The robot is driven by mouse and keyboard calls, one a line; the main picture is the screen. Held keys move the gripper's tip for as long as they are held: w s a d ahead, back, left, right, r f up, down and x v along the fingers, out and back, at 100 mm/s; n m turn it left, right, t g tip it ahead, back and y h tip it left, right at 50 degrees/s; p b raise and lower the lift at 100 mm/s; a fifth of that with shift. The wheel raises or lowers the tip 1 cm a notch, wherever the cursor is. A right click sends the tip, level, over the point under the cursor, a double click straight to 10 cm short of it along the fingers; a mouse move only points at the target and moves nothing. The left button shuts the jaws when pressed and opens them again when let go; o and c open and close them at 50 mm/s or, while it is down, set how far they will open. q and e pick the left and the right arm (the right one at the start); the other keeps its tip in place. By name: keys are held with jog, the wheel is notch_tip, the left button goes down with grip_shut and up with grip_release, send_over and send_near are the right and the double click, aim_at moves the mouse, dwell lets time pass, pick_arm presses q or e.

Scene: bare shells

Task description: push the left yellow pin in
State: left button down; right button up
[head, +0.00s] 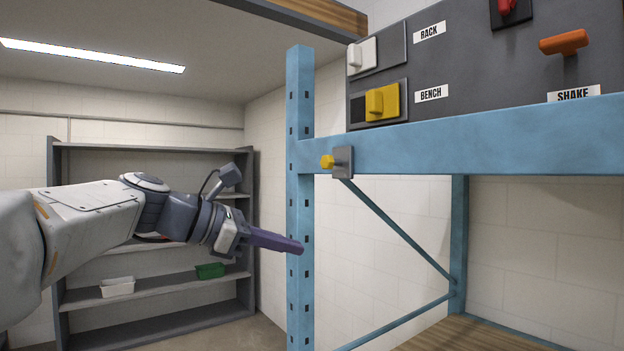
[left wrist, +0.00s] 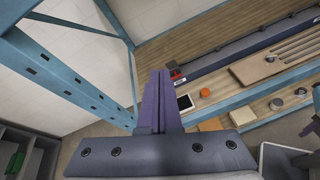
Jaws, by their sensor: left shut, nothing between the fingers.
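The left yellow pin (head: 327,162) sticks out from a small grey plate (head: 344,162) at the left end of the blue beam (head: 470,142), by the upright post. My left gripper (head: 299,247) is shut and empty. It is below and a little left of the pin, clear of it, and its purple fingertips overlap the blue post (head: 300,205) in the head view. In the left wrist view the shut purple fingers (left wrist: 159,84) point ahead, and I cannot make out the pin there.
Above the beam is a grey panel (head: 450,60) with a white switch (head: 362,53), a yellow switch (head: 382,102) and an orange handle (head: 564,42). A grey shelf (head: 150,277) with bins stands behind my left arm. The left wrist view shows wooden shelves (left wrist: 200,40) with small items.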

aim_at(324, 162)
pick_arm(q)
jog(key=w+a+r+n+t+h+p, duration=0.1)
jog(key=a+r+n, duration=0.1)
jog(key=r, duration=0.5)
jog(key=w+a+r+n+t+h, duration=0.1)
jog(key=a+r+n+t, duration=0.1)
jog(key=a+r, duration=0.3)
notch_tip(324, 162, up, 3)
jog(key=shift+n+p, duration=0.4)
jog(key=shift+n, duration=0.1)
pick_arm(e)
notch_tip(324, 162, up, 3)
jog(key=shift+r, duration=0.1)
pick_arm(q)
jog(key=p+x, duration=0.6)
jog(key=x, duration=0.7)
jog(key=shift+w+d+r, duration=0.1)
jog(key=shift+w+r, duration=0.05)
jog(key=shift+w, duration=0.05)
jog(key=shift+w+d, duration=0.2)
jog(key=shift+d, duration=0.05)
pick_arm(e)
notch_tip(324, 162, up, 6)
jog(key=shift+r, duration=0.1)
